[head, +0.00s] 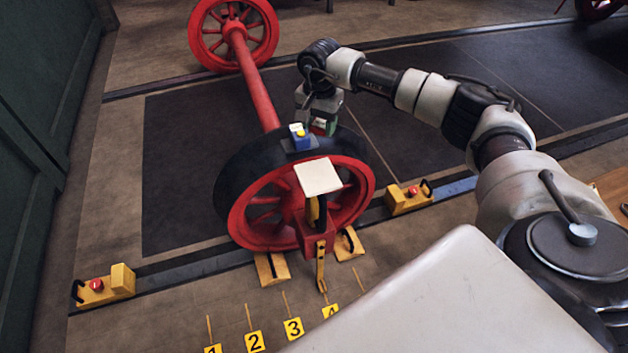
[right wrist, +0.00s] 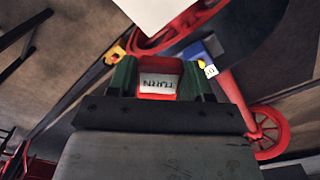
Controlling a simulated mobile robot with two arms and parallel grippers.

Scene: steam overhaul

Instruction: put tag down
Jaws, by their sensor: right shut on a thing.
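My right gripper (head: 322,122) is shut on a red tag (right wrist: 158,84), just above and beyond the top of the near wheel. In the head view only a little red of the tag (head: 320,129) shows beside the fingers. My left gripper is in neither view.
The red spoked wheel (head: 240,218) stands on a rail with yellow chocks (head: 270,268) at its foot. A white square plate (head: 318,177) is in front of it. Yellow boxes with red buttons (head: 409,197) stand either side. Numbered yellow markers (head: 293,328) lie in front.

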